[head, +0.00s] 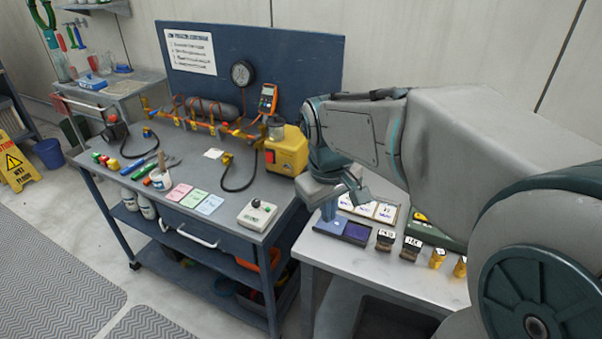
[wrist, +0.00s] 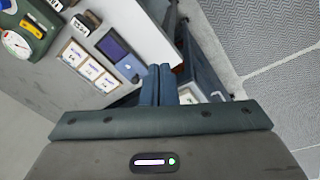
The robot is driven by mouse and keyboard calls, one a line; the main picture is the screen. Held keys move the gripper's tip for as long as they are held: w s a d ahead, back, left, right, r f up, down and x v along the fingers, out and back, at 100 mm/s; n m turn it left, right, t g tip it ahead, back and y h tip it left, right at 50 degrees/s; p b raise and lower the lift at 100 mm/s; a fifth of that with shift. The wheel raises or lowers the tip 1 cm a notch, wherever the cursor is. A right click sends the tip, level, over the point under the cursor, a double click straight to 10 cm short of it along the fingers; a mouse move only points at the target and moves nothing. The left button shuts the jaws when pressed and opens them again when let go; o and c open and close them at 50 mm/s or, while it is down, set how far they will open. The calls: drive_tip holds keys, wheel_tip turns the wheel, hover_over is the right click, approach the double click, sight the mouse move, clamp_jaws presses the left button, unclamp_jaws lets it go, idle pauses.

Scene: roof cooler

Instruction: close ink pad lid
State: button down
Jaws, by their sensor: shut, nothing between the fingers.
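The ink pad lies open on the light side table. Its dark purple pad (head: 356,234) is on the right in the head view, and its blue lid (head: 330,227) lies folded back on the left. In the wrist view the purple pad (wrist: 113,45) and the blue lid (wrist: 130,69) show left of my fingers. My gripper (head: 328,213) is shut and empty, fingers pointing down over the lid's far side in the head view. In the wrist view its fingertips (wrist: 159,67) are together beside the lid's outer edge. I cannot tell whether they touch it.
Stamps (head: 385,240) and brass pieces (head: 437,258) stand right of the pad. Framed cards (head: 385,212) and a green case (head: 428,222) lie behind. The table's front strip is clear.

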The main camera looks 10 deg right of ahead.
drive_tip(key=w+a+f+n+g+h, duration=0.1)
drive_tip(key=w+a+f+n, duration=0.15)
drive_tip(key=w, duration=0.45)
drive_tip(key=w+a+f+n+g+p, duration=0.1)
drive_tip(key=w+n, duration=0.2)
drive_tip(key=w, duration=0.4)
drive_tip(key=w+a+f+n+g+h, duration=0.1)
drive_tip(key=w+f+n, duration=0.15)
drive_tip(key=w, duration=0.45)
drive_tip(key=p, duration=0.2)
hover_over(320, 218)
drive_tip(key=a, duration=0.2)
drive_tip(key=shift+w+d+f, duration=0.1)
drive_tip(key=shift+w+f, duration=0.05)
drive_tip(key=shift+f, duration=1.4)
drive_tip(key=shift+w+d+f, duration=0.1)
drive_tip(key=shift+w+f, duration=0.05)
drive_tip(key=shift+f, duration=1.45)
drive_tip(key=shift+w+f, duration=0.15)
drive_tip(key=shift+f, duration=1.4)
drive_tip(key=shift+d, duration=0.1)
